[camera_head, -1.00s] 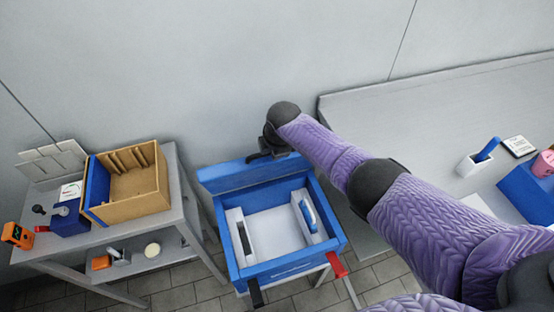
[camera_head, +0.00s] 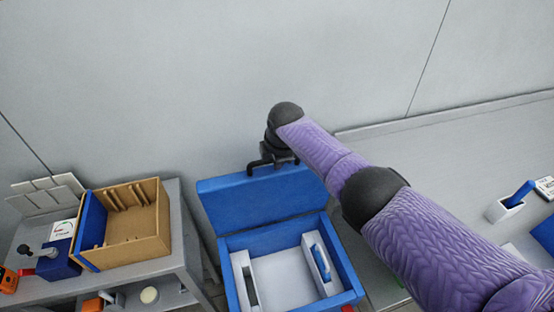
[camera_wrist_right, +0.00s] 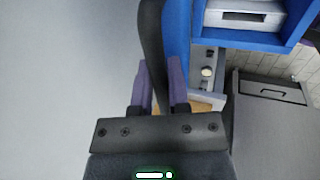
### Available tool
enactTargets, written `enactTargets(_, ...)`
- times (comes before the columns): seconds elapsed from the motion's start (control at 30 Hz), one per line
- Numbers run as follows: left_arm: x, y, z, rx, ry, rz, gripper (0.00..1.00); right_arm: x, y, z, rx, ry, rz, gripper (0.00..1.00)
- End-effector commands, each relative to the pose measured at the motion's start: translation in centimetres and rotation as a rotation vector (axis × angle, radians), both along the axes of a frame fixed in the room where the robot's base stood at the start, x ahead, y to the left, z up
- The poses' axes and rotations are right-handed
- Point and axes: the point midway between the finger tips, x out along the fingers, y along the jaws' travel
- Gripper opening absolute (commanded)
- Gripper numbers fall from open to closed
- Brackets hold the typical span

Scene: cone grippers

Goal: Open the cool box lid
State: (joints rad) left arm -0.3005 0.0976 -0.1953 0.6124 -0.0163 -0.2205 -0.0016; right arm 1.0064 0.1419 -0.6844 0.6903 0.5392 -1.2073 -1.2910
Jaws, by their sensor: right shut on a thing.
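The blue cool box (camera_head: 292,240) stands with its white interior (camera_head: 285,275) open to view. Its blue lid (camera_head: 262,203) is raised along the box's back side, next to the wall. My right gripper (camera_head: 274,162) is at the lid's top edge, partly hidden by my wrist. In the right wrist view, the purple fingers (camera_wrist_right: 161,88) are shut on the dark lid handle (camera_wrist_right: 152,35), with the blue lid (camera_wrist_right: 178,30) beside it. My left gripper is not in view.
A grey side table (camera_head: 178,225) with a wooden box (camera_head: 137,225) stands left of the cool box. A grey counter (camera_head: 440,160) runs along the right, with a white holder (camera_head: 504,209) on it. The grey wall (camera_head: 210,80) is close behind the lid.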

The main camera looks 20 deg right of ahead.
Motion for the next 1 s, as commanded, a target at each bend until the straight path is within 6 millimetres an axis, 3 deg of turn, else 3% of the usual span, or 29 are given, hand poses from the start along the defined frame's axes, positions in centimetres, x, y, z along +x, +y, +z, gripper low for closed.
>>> enactTargets(0.07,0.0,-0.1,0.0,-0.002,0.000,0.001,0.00,0.0,0.0,0.0,0.001,-0.001,0.000,0.00)
enactTargets(0.1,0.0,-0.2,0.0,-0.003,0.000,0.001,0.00,0.0,0.0,0.0,0.001,-0.001,0.000,0.22)
enactTargets(0.23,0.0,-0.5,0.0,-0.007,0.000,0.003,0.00,0.0,0.0,0.0,0.001,-0.001,0.000,0.50)
enactTargets(0.27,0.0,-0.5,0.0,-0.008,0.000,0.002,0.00,0.0,0.0,0.0,0.001,-0.001,0.000,0.53)
enactTargets(0.57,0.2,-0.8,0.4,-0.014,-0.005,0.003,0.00,-0.1,0.0,0.5,0.001,-0.002,0.000,0.53)
enactTargets(0.8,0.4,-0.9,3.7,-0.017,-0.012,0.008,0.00,-1.5,-0.1,5.1,0.001,-0.004,0.001,0.53)
enactTargets(1.0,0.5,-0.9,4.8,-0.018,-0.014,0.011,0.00,-2.8,-0.1,8.4,0.001,-0.003,0.000,0.53)
